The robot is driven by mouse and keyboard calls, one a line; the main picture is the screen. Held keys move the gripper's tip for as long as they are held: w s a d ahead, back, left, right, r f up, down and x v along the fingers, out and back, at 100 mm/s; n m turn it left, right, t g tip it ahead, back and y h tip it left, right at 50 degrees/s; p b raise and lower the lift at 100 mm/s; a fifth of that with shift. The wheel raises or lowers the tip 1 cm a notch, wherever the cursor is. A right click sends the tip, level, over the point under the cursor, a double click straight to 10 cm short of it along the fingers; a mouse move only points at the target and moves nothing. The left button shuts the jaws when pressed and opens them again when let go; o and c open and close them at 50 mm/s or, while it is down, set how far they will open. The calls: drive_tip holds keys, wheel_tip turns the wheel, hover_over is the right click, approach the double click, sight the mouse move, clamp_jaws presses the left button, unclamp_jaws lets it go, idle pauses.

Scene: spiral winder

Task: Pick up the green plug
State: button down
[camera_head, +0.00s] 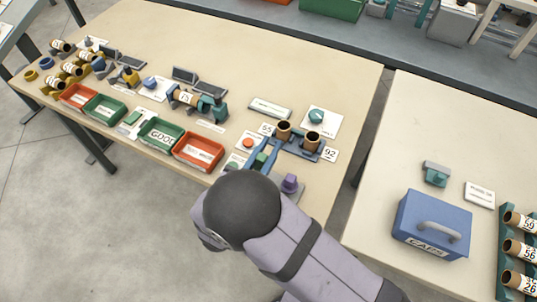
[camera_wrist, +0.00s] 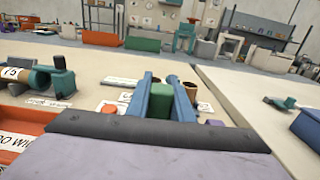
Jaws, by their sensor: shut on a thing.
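The green plug (camera_wrist: 160,101) shows in the wrist view as a green block between the two blue fingers of my gripper (camera_wrist: 161,84). My gripper is shut on it, with one finger along each side. In the head view, the plug (camera_head: 262,159) is a small green patch between the blue fingers of my gripper (camera_head: 265,150), low over the right part of the table. My own arm covers the area just below it. I cannot tell whether the plug touches the table.
Two brown cylinders (camera_head: 312,141) stand in a blue holder just beyond my gripper. A red button (camera_head: 248,143) lies to the left and a purple piece (camera_head: 291,183) to the right. A red tray (camera_head: 199,151) stands farther left. A gap separates the right table with a blue case (camera_head: 432,224).

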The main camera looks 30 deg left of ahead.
drive_tip(key=shift+r+b, duration=0.3)
drive_tip(key=shift+r, duration=2.6)
